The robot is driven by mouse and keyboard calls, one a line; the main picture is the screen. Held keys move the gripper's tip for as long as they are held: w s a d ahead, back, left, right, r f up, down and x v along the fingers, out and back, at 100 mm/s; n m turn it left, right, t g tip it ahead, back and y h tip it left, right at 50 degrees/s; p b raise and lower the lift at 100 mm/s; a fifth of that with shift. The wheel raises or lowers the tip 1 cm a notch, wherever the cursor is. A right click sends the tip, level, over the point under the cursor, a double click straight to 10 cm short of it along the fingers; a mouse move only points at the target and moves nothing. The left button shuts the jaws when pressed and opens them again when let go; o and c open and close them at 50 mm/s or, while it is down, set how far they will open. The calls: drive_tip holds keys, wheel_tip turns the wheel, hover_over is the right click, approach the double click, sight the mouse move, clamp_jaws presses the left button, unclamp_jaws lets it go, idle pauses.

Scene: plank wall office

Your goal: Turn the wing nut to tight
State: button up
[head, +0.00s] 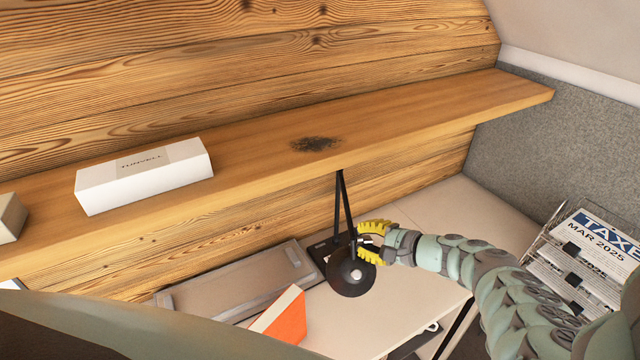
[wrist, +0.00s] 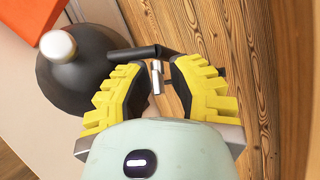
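A black desk lamp (head: 350,279) stands on the desk below the shelf, with a round head and thin arms. In the wrist view its round black head (wrist: 75,82) is at the left, with a white knob-like end on it. A small grey metal piece (wrist: 156,76), seemingly the wing nut, sits by the dark lamp joint. My gripper (head: 361,241) is at the lamp from the right. In the wrist view its yellow-padded fingers (wrist: 158,72) are spread on either side of the metal piece, with gaps visible. The wing nut cannot be made out in the head view.
A wooden shelf (head: 420,108) runs above the lamp and carries a white box (head: 146,177). An orange box or book (head: 281,318) and a grey tray-like panel (head: 235,283) are left of the lamp. A paper rack (head: 585,262) stands at the right. The desk right of the lamp is clear.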

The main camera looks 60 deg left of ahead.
drive_tip(key=shift+w+d+r, duration=0.2)
drive_tip(key=shift+w+d, duration=0.15)
drive_tip(key=shift+d, duration=0.25)
drive_tip(key=v, duration=1)
drive_tip(key=shift+d+r, duration=0.2)
drive_tip(key=shift+d, duration=0.05)
